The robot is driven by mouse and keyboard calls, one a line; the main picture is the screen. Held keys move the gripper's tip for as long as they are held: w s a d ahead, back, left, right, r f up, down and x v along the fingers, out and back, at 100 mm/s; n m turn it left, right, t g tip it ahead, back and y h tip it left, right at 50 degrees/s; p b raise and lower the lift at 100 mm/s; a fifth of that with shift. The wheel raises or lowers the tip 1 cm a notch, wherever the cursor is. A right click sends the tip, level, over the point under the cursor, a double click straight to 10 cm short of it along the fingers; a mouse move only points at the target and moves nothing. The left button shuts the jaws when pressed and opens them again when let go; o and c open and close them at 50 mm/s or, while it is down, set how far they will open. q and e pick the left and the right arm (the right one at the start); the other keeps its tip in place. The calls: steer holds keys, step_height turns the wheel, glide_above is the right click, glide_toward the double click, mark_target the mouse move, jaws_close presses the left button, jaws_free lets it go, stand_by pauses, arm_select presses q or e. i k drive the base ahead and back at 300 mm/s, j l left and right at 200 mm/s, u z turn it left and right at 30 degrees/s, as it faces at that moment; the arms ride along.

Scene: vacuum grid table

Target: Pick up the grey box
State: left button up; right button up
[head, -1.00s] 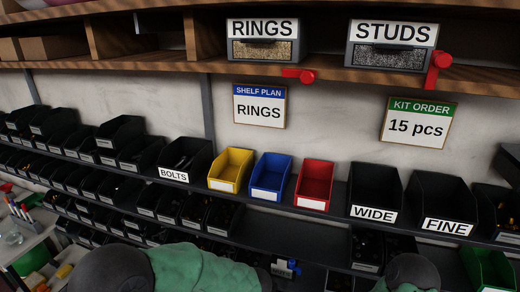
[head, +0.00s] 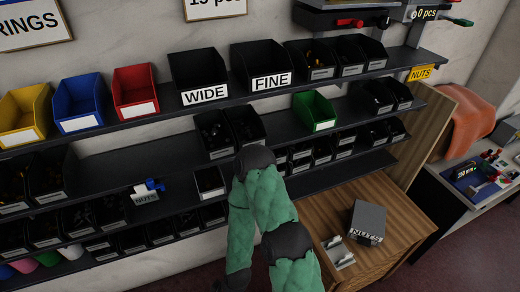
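A grey box (head: 367,222) with a dark grey top and a label reading NUTS on its front lies on top of a wooden cabinet (head: 320,203) at the lower right of the head view. Nothing touches it from above. One of my arms, in a green sleeve with dark joints, rises in the bottom middle, left of the cabinet, and bends back down. No gripper fingers show clearly; the end of that arm drops out at the bottom edge. My other arm is not in view.
A small light-grey holder (head: 338,252) lies just left of the grey box on the cabinet. Shelves of black bins line the wall, with a green bin (head: 315,111) among them. A side table (head: 470,195) with tools stands at the right.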

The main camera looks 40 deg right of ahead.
mark_target(366, 225)
steer(key=z, duration=2.6)
